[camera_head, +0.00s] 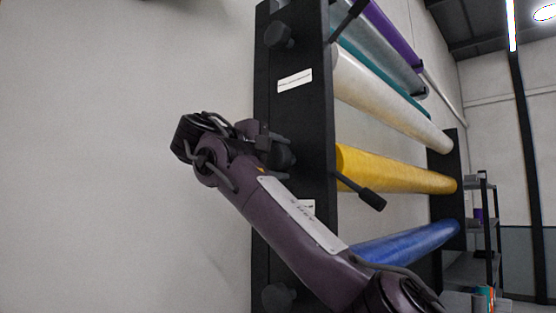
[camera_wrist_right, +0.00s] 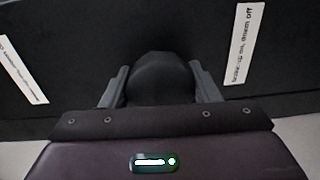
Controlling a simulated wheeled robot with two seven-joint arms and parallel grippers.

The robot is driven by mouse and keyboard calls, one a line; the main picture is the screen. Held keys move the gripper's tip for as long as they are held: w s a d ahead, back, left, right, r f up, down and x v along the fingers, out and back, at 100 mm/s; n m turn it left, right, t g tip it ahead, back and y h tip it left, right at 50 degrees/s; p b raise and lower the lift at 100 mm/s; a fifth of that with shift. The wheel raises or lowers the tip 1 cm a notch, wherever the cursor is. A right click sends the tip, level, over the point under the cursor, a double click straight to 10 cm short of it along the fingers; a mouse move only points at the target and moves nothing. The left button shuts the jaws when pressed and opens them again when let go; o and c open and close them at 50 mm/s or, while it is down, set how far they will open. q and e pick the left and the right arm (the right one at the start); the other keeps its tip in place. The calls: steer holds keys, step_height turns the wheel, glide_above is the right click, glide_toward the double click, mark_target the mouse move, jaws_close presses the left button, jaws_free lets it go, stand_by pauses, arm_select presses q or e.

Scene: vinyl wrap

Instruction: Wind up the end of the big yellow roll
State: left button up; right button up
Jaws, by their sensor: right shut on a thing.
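The big yellow roll (camera_head: 395,172) lies across the black rack, its near end behind the rack's side plate (camera_head: 305,130). A dark knob (camera_head: 283,158) sticks out of the plate's outer face at the yellow roll's height. My right gripper (camera_head: 278,150) is at this knob, with its fingers on either side of it. In the right wrist view the knob (camera_wrist_right: 160,78) sits between the two grey fingers (camera_wrist_right: 160,88), and the gripper is shut on it. A black crank-like handle (camera_head: 362,192) stands in front of the yellow roll. My left gripper is not in view.
White, purple and teal rolls are above the yellow one, and a blue roll (camera_head: 408,243) is below. Other knobs are at the plate's top (camera_head: 279,35) and bottom (camera_head: 277,296). Shelves (camera_head: 480,235) stand at the far right. The wall at left is bare.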

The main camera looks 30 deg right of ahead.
steer(key=shift+f, duration=0.15)
steer(key=o, duration=1)
